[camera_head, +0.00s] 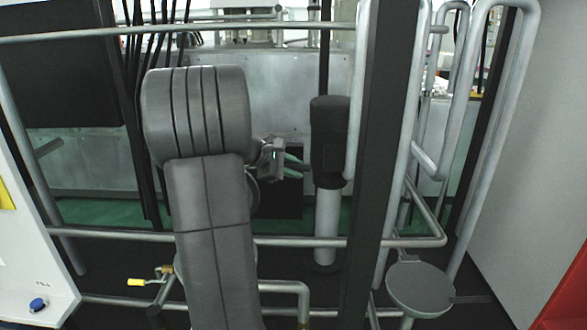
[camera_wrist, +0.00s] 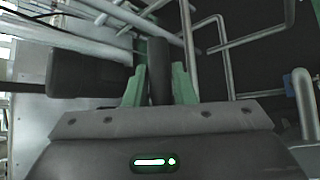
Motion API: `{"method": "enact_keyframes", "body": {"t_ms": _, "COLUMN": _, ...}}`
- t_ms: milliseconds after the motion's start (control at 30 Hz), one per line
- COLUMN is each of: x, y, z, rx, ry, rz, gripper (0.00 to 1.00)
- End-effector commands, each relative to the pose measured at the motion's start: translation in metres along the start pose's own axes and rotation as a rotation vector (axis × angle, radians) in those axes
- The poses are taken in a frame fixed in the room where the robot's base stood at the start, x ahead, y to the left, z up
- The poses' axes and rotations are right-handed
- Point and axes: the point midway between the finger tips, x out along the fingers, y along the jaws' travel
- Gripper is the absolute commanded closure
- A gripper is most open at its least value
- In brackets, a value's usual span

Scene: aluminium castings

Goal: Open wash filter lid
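My gripper (camera_head: 299,167) is at mid-height in the head view, its green fingers pointing right toward a black cylinder (camera_head: 329,138) on a grey upright pipe. In the wrist view the fingers (camera_wrist: 159,87) stand apart, with a dark rounded bar (camera_wrist: 158,62) showing between them. I cannot tell whether they touch it or it lies beyond them. The black cylinder (camera_wrist: 90,75) lies to the left there. A flat round grey lid-like disc (camera_head: 420,287) is low at the right in the head view, well away from my gripper. No label shows which part is the wash filter lid.
A dark upright post (camera_head: 378,150) stands just right of the black cylinder. Metal rails cross in front (camera_head: 300,241) and above (camera_head: 270,28). Bent pipes (camera_head: 500,110) crowd the right side. A yellow-handled valve (camera_head: 137,282) is low left. Free room around my gripper is narrow.

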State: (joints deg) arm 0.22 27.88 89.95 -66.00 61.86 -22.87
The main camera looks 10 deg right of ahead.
Motion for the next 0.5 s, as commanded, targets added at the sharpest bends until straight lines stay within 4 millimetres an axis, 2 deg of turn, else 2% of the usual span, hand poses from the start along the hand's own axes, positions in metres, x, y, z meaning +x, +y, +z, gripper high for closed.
{"method": "enact_keyframes", "body": {"t_ms": 33, "x": -0.0001, "y": 0.0002, "z": 0.0002, "rx": 0.0, "ry": 0.0, "rz": 0.0, "gripper": 0.66}}
{"method": "enact_keyframes", "body": {"t_ms": 100, "x": -0.0001, "y": 0.0001, "z": 0.0001, "rx": 0.0, "ry": 0.0, "rz": 0.0, "gripper": 0.59}}
{"method": "enact_keyframes", "body": {"t_ms": 500, "x": -0.0034, "y": -0.0003, "z": -0.0005, "rx": 0.0, "ry": 0.001, "rz": 0.0, "gripper": 0.59}}
